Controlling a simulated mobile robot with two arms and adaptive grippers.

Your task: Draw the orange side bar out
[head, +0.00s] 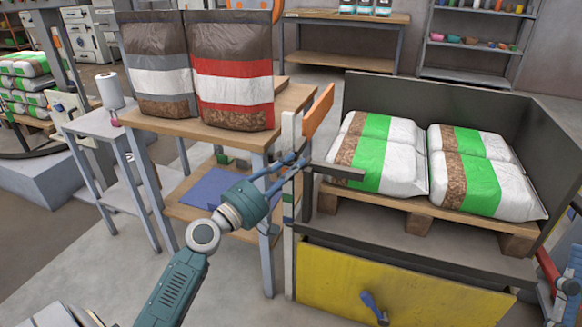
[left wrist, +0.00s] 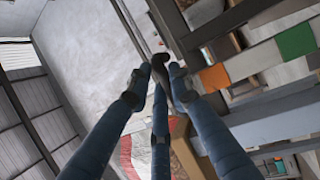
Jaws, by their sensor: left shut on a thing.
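The orange side bar (head: 318,111) shows in the head view as a slanted orange piece at the top of a pale upright post (head: 289,240), left of the dark-walled bay. My left gripper (head: 298,164) is at that post, below the orange piece, with its fingers around a dark part. A dark grey bar (head: 343,172) sticks out to the right of the fingertips. In the left wrist view the fingertips (left wrist: 160,76) close in on a dark piece. The fingers hide much of it, and I cannot tell how it joins the orange bar. My right gripper is not in view.
Green-and-white sacks (head: 380,150) lie on a wooden pallet (head: 418,224) inside the dark-walled bay (head: 440,100). A yellow panel (head: 400,285) with a blue handle is below. A wooden table (head: 290,100) with two large bags (head: 232,75) stands close on the left.

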